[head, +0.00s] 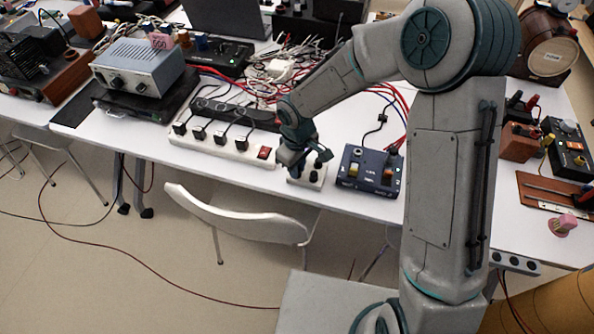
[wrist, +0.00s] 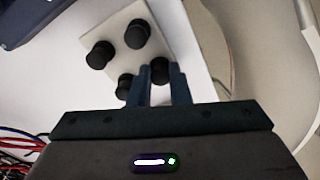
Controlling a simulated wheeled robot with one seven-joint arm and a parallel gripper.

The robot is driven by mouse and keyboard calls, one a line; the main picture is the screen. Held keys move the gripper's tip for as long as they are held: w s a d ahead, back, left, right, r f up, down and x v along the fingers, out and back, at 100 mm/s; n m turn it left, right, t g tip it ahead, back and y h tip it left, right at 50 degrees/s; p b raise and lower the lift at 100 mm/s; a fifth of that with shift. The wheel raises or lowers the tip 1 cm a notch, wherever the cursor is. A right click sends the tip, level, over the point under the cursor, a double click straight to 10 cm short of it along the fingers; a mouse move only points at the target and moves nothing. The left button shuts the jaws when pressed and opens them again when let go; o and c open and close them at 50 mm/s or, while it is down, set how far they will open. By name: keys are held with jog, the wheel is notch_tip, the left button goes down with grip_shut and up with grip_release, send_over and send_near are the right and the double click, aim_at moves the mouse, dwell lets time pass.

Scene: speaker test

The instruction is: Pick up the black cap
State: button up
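A small white box (head: 306,181) stands near the table's front edge with black caps on top. The wrist view shows it as a white plate (wrist: 120,32) with several round black caps. One black cap (wrist: 160,69) is seen between my fingertips; others are a far cap (wrist: 138,33), a left cap (wrist: 100,54) and a cap (wrist: 125,86) beside my left finger. My gripper (wrist: 161,72) points down over the box, its fingers apart. I cannot tell whether they touch the cap between them. In the head view my gripper (head: 295,165) partly hides the box.
A white power strip (head: 222,148) with several plugs lies left of the box. A white chair (head: 238,222) is in front of the table. Tangled cables (head: 275,70) lie behind.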

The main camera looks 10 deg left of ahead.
grip_shut()
jog(key=shift+r, duration=0.5)
jog(key=r, duration=0.3)
jog(key=shift+s+d+r, duration=0.3)
jog(key=shift+d+r, duration=0.05)
jog(key=shift+r, duration=0.05)
jog(key=s+d+r, duration=0.6)
jog(key=s+d, duration=0.1)
jog(key=s, duration=0.1)
jog(key=shift+p, duration=0.45)
jog(key=shift+s+r, duration=0.1)
jog(key=shift+r, duration=0.05)
notch_tip(320, 180, up, 4)
jog(key=p, duration=0.3)
jog(key=shift+p, duration=0.35)
